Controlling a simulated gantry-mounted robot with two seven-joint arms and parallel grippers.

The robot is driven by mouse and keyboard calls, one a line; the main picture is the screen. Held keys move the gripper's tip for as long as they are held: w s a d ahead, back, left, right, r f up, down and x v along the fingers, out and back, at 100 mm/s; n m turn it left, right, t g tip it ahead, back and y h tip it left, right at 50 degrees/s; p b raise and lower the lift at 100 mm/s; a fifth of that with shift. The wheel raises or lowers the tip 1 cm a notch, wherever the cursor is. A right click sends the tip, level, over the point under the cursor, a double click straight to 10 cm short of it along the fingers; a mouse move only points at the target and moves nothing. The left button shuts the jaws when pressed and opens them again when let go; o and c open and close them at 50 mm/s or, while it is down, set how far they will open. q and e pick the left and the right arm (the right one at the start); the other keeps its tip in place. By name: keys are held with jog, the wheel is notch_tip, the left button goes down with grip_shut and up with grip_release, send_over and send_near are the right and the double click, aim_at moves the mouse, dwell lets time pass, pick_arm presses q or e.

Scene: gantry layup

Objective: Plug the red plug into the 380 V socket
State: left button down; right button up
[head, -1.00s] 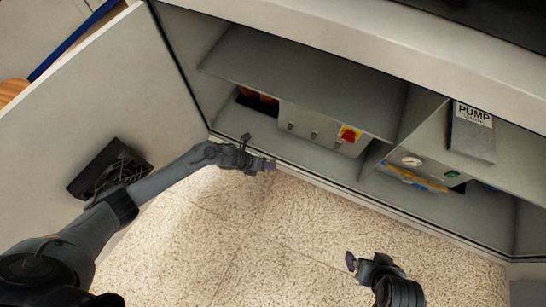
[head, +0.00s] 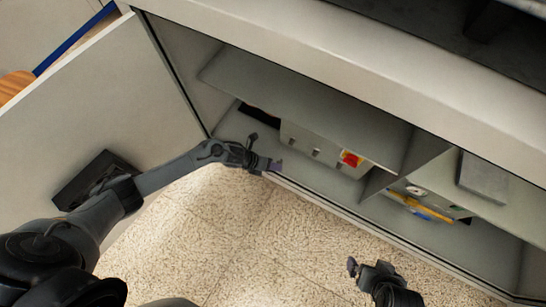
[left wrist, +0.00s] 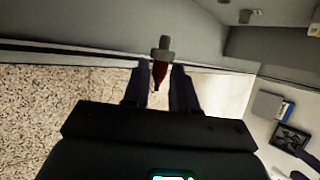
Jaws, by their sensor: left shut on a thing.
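My left gripper (head: 276,165) is at the front edge of the open cabinet, below and in front of a grey box (head: 300,136) with several small fittings on its front. In the left wrist view its two dark fingers (left wrist: 161,88) are shut on the red plug (left wrist: 160,74), whose grey end points away from the gripper. The plug is hard to make out in the head view. No 380 V label is readable, so I cannot tell which fitting is that socket. My right gripper (head: 352,267) is low over the floor, away from the cabinet; its jaw state is unclear.
A red-and-yellow switch (head: 351,159) is on the box's right part. An upright divider (head: 378,182) separates it from a bay with a gauge (head: 416,190) and yellow tubing. A shelf (head: 310,95) overhangs the box. The open door (head: 95,110) carries a black holder (head: 100,178).

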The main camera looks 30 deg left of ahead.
pick_arm(q)
jog(key=w+b, duration=0.3)
jog(key=w, duration=0.1)
jog(key=shift+w+f, duration=0.1)
jog(key=shift+w, duration=0.1)
jog(key=shift+w+b, duration=0.65)
jog(key=shift+w, duration=0.3)
jog(key=shift+d, duration=0.1)
dwell(0.3)
jog(key=shift+r, duration=0.2)
dwell(0.6)
jog(key=shift+w+b, duration=0.35)
jog(key=shift+w, duration=0.1)
jog(key=shift+w, duration=0.3)
